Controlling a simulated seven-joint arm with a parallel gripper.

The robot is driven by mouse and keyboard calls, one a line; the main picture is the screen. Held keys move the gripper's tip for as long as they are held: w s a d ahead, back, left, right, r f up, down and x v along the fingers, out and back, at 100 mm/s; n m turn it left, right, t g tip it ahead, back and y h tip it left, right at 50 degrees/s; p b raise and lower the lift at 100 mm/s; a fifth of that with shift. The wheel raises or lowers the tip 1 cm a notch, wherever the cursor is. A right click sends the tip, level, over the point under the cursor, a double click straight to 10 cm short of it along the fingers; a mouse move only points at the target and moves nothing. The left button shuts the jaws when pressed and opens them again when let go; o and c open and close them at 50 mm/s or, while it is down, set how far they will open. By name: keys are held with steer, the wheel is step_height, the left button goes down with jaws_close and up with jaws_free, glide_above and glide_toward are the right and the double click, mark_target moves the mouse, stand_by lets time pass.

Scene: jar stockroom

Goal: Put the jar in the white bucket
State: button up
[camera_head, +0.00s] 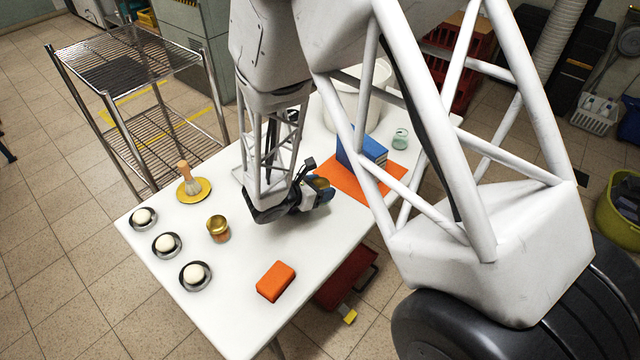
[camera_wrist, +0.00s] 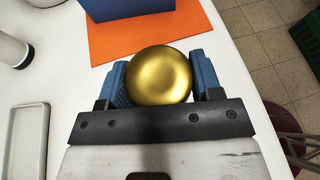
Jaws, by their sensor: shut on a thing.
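A jar with a round gold lid (camera_wrist: 160,76) sits between the blue fingers of my gripper (camera_wrist: 158,88) in the wrist view. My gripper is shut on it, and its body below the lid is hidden. In the head view my gripper (camera_head: 322,193) is low over the middle of the table, and a bit of the gold lid (camera_head: 322,183) shows. I cannot tell whether the jar touches the table. The white bucket (camera_head: 345,108) stands at the far end of the table, partly hidden behind my arm.
A blue box (camera_head: 362,150) stands on an orange mat (camera_head: 350,183), with a glass jar (camera_head: 400,138) nearby. Another gold-lidded jar (camera_head: 218,229), an orange block (camera_head: 276,281), a brush (camera_head: 187,177) on a yellow plate and three dishes with white balls occupy the near table. A wire rack (camera_head: 125,60) stands left.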

steer(key=shift+w, duration=0.1)
steer(key=shift+w+r, duration=0.15)
steer(key=shift+w, duration=0.7)
steer(key=w+d+r+n+t+y, duration=0.2)
steer(key=w+r+n, duration=0.15)
steer(key=w, duration=0.55)
steer(key=w+d+r+n+t+y, duration=0.1)
steer(key=w+r+n+t+y, duration=0.15)
steer(key=w+r, duration=0.45)
steer(key=w+d+r+n+t+y, duration=0.1)
steer(key=w+d+r+n+y, duration=0.1)
steer(key=r, duration=0.5)
steer(key=w+d+r+n+t+y, duration=0.1)
steer(key=w+d+r+n+y, duration=0.2)
steer(key=w+d+r+y, duration=0.2)
steer(key=shift+w+d+r+n, duration=0.3)
steer(key=shift+w+d+r, duration=0.6)
steer(key=shift+w+d, duration=0.5)
steer(key=shift+w+a, duration=0.15)
